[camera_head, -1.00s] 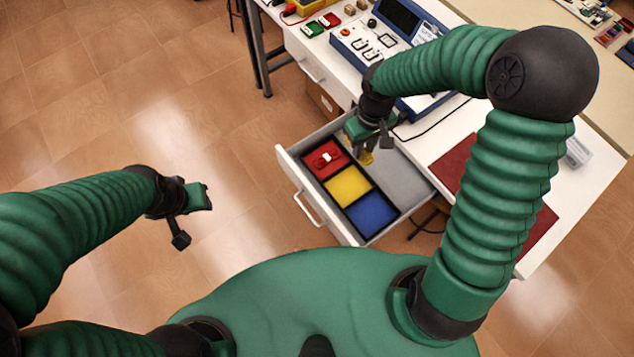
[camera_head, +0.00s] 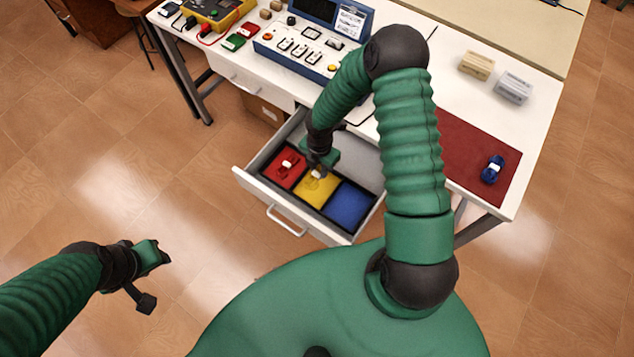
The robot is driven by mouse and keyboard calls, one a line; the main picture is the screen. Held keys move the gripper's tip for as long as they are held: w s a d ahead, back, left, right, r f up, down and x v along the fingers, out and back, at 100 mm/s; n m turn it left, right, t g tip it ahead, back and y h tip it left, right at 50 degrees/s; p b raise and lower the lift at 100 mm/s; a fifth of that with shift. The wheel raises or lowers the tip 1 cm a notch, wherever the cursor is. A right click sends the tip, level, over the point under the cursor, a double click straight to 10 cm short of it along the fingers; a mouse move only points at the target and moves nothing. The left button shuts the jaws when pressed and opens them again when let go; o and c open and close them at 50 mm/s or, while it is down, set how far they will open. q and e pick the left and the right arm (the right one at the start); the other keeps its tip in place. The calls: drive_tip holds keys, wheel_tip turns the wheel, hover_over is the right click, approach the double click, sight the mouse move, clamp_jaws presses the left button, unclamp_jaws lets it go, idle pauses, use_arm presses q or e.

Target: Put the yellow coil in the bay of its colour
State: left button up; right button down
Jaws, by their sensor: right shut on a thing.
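The open drawer (camera_head: 248,184) holds a red bay (camera_head: 275,176), a yellow bay (camera_head: 309,197) and a blue bay (camera_head: 348,207). My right gripper (camera_head: 319,169) points down over the yellow bay, shut on the yellow coil (camera_head: 316,183), whose white band shows. The coil is at the yellow bay, partly hidden by the gripper; whether it touches the floor of the bay I cannot tell. My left gripper (camera_head: 155,279) is open and empty, over the floor at the lower left.
A red coil (camera_head: 288,165) lies in the red bay. A blue coil (camera_head: 493,169) lies on the dark red mat (camera_head: 460,150). A blue instrument panel (camera_head: 296,48) stands on the white table behind the drawer. My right arm crosses above the drawer's right side.

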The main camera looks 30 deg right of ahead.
sight(319, 178)
wheel_tip(319, 178, down, 7)
drive_tip(key=shift+f, duration=0.1)
drive_tip(key=c, duration=1.2)
unclamp_jaws()
